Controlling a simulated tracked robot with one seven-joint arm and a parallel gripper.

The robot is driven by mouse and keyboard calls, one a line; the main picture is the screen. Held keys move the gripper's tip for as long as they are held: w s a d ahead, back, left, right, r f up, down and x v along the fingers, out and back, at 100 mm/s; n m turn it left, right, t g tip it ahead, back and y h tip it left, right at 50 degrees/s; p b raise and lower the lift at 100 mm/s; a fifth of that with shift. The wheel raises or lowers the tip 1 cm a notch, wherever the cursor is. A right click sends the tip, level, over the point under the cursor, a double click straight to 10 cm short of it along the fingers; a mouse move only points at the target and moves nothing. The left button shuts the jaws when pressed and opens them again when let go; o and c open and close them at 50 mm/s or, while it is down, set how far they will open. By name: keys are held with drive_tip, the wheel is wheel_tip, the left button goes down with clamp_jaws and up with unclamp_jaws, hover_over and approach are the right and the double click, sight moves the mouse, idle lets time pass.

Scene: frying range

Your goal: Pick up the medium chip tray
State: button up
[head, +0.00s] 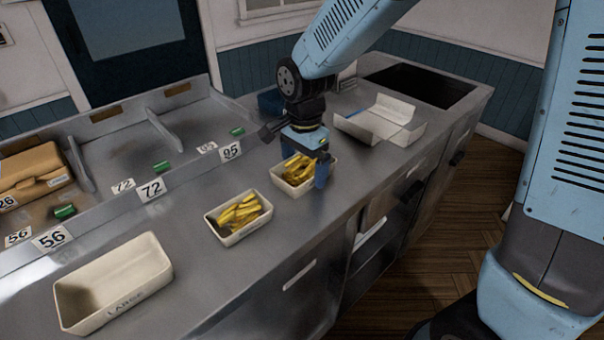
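My gripper (306,163) points down over a small cream tray of yellow chips (284,186) on the steel counter. Its fingers stand apart, one in front of the tray's right side and the other partly hidden behind the chips. I cannot tell whether they touch the tray. A second cream tray of chips (233,238) sits nearer, to the left. An empty cream tray marked LARGE (110,310) stands at the front left. No size mark is readable on the two filled trays, so I cannot tell which is medium.
An empty white tray (352,130) with a blue strip lies behind to the right, near a dark recessed opening (420,85). Number cards such as 72 (151,189) and 95 (230,151) line the divided bins. A brown item (32,172) lies in the left bin.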

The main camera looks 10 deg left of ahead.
drive_tip(key=c, duration=1.1)
